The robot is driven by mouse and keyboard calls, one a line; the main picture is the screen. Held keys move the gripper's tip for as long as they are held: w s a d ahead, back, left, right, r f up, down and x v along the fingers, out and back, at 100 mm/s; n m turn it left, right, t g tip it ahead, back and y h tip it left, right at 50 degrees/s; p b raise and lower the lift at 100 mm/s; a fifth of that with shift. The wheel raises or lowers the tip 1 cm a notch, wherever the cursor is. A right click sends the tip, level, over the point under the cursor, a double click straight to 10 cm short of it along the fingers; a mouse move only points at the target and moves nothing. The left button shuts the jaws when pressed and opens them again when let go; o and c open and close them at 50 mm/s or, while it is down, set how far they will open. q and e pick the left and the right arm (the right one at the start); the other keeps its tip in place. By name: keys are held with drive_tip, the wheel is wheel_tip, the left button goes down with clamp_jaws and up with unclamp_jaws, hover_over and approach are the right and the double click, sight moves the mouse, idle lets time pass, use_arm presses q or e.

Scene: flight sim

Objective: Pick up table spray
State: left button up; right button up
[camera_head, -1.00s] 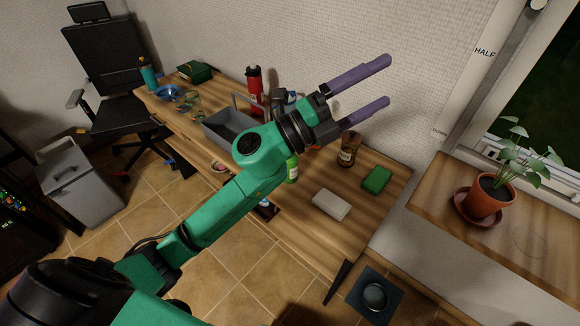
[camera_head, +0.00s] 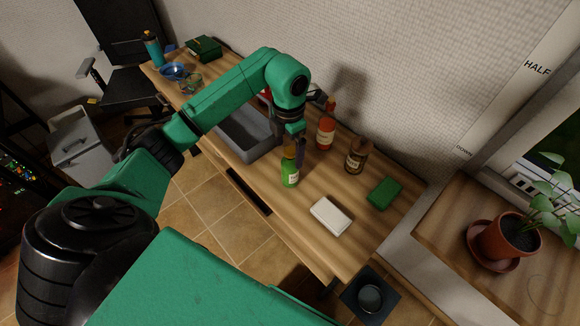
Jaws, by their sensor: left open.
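Several bottles stand on the wooden table (camera_head: 315,185); I cannot tell for sure which is the table spray. A green bottle (camera_head: 290,174) with a white label stands near the front edge. A red-orange bottle (camera_head: 326,133) with a pale label stands behind it to the right, and a dark brown bottle (camera_head: 356,158) further right. My left gripper (camera_head: 298,156) points down, open, close to the green bottle's top. One purple finger shows just right of the bottle's neck; the other is hard to make out. I cannot tell whether they touch. My right gripper is out of view.
A grey bin (camera_head: 248,148) sits left of the bottles, partly behind my left arm. A white block (camera_head: 331,216) and a green sponge-like block (camera_head: 384,193) lie to the right. A potted plant (camera_head: 507,237) stands on the sill at right.

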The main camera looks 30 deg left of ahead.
sight(290, 162)
use_arm(q)
drive_tip(key=f, duration=0.1)
drive_tip(key=w+f+p, duration=0.1)
drive_tip(key=shift+a+f, duration=0.1)
drive_tip(key=shift+f, duration=0.3)
wheel_tip(290, 162, down, 4)
drive_tip(key=shift+f+p, duration=0.15)
drive_tip(key=shift+p, duration=0.7)
drive_tip(key=shift+f, duration=0.15)
drive_tip(key=shift+c, duration=1.2)
drive_tip(key=shift+w, duration=0.1)
drive_tip(key=c, duration=0.6)
clamp_jaws()
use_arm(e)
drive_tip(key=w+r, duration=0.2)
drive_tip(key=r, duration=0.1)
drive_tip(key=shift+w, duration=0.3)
